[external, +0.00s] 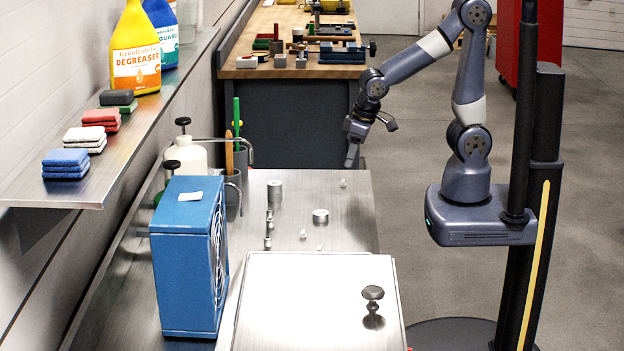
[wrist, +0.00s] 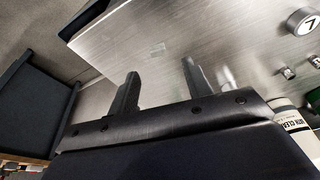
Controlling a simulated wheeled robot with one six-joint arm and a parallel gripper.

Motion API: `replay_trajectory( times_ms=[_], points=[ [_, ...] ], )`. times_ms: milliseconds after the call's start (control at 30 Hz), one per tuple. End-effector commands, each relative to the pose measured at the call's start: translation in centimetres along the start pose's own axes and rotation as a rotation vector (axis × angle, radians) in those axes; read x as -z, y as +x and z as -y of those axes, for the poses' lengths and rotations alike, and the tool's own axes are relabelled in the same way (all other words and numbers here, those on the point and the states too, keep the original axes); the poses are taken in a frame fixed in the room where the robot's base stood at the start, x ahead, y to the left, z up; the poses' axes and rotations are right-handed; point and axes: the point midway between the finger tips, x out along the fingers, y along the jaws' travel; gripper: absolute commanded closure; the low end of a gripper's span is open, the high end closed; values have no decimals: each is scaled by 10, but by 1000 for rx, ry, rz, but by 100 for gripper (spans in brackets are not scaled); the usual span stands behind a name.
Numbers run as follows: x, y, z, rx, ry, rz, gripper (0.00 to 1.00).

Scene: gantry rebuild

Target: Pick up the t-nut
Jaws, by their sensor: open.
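Several small metal parts lie on the steel table (external: 345,225), too small in the external view for me to tell surely which is the t-nut. One small pale part (external: 343,183) lies apart near the table's right side, just below my gripper (external: 371,145). In the wrist view, a faint small grey piece (wrist: 157,50) lies on the steel beyond the fingertips, roughly between them; its shape is unclear. My gripper (wrist: 160,72) is open and empty, above the table's far right edge, with its fingers spread apart.
A metal cylinder (external: 275,191), a short round part (external: 320,216) and small parts (external: 303,234) stand further left. A blue fan box (external: 188,260), a lidded steel panel (external: 315,300) and a white bottle (external: 187,158) border the area. A wooden bench (external: 300,70) stands behind.

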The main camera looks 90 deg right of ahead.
Motion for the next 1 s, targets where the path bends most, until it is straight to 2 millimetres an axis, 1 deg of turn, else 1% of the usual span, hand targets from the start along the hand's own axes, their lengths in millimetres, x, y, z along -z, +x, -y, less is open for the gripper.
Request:
replay_trajectory(
  times_ms=[33, 100, 267, 500, 600, 733, 967, 1000],
  points=[
    [-1, 6, 0, -1, 0, 2, 53],
    [-1, 11, 0, -1, 0, 2, 53],
    [0, 19, -1, 0, 0, 1, 53],
    [-1, 49, -3, -1, 0, 3, 53],
    [-1, 58, -3, -1, -1, 1, 53],
    [0, 64, -3, 0, -1, -1, 53],
    [0, 65, -3, 1, -1, -2, 53],
    [0, 65, -3, 1, -1, -2, 55]
  ],
)
